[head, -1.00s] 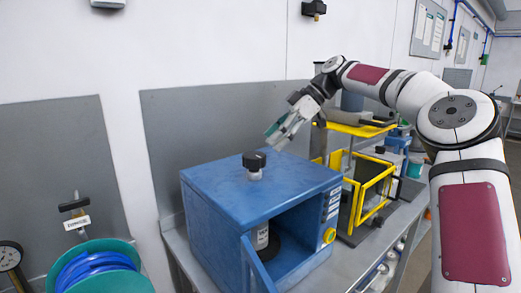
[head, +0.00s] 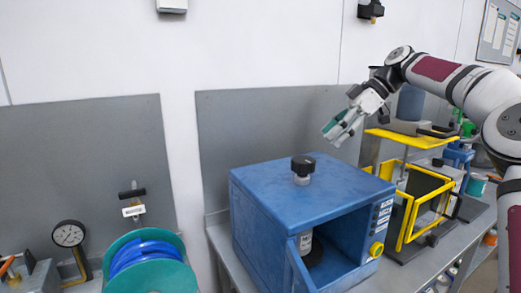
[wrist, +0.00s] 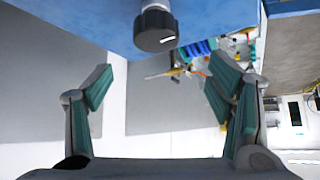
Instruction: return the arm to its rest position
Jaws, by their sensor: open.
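My gripper (head: 338,132) is in the air above and behind the right part of the blue box (head: 262,212), apart from it. In the wrist view my gripper (wrist: 160,95) has its two green-padded fingers spread wide, with nothing between them. The blue box has an open front with a bottle (head: 305,242) partly visible inside. A black-capped knob (head: 303,166) stands on its top. This knob also shows in the wrist view (wrist: 156,28), beyond the fingers at the top.
A yellow-framed machine (head: 412,205) stands just right of the blue box, close under my arm. A teal reel with blue hose (head: 150,262) and a pressure gauge (head: 69,235) are at the left. A grey panel (head: 270,125) backs the bench. The air above the box's left side is clear.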

